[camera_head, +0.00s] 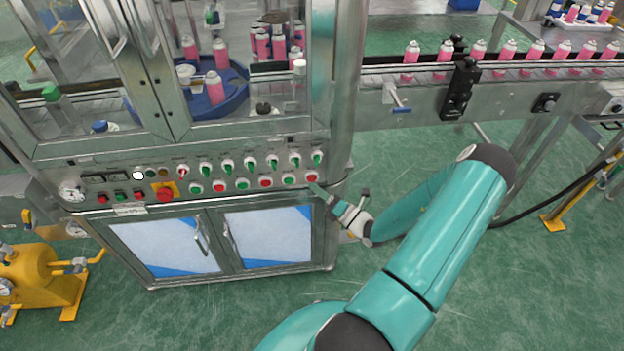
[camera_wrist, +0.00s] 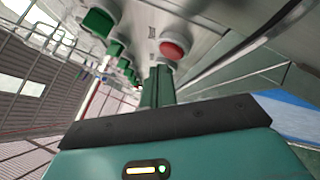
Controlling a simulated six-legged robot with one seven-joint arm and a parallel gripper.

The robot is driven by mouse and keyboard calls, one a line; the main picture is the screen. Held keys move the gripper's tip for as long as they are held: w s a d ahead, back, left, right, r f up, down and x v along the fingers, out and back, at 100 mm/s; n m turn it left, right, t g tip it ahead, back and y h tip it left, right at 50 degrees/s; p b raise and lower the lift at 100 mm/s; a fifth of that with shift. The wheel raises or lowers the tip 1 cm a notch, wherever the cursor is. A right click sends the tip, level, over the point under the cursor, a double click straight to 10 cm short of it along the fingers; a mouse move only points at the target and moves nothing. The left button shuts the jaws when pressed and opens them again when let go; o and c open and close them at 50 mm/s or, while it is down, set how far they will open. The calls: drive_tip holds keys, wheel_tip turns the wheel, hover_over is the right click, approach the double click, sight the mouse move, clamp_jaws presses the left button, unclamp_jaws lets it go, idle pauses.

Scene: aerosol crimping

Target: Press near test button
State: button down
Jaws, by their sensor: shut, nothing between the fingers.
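The control panel (camera_head: 130,178) on the machine front carries rows of switches and round buttons; no label can be read, so I cannot tell which is the near test button. A red button (camera_head: 311,176) sits at the right end of the lower row. My gripper (camera_head: 316,189) is just below and beside it, fingers pointing at the panel. In the wrist view my shut, empty fingers (camera_wrist: 158,84) end right by a red button (camera_wrist: 172,50); I cannot tell whether they touch it. A green switch (camera_wrist: 100,21) shows to its upper left.
Cabinet doors (camera_head: 268,236) lie below the panel. A conveyor (camera_head: 500,75) with pink cans runs to the right, with a black cable below it. A yellow pump (camera_head: 40,275) stands at the left.

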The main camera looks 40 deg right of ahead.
drive_tip(key=shift+w+d, duration=0.25)
drive_tip(key=shift+w, duration=0.1)
drive_tip(key=shift+w+d, duration=0.2)
drive_tip(key=shift+w, duration=0.1)
idle(0.9)
idle(0.4)
drive_tip(key=shift+s+a, duration=0.45)
drive_tip(key=shift+s, duration=0.2)
drive_tip(key=shift+s, duration=0.1)
drive_tip(key=s+a, duration=0.1)
drive_tip(key=s, duration=0.1)
drive_tip(key=s+a, duration=0.1)
drive_tip(key=s, duration=0.1)
drive_tip(key=shift+a, duration=0.4)
idle(0.4)
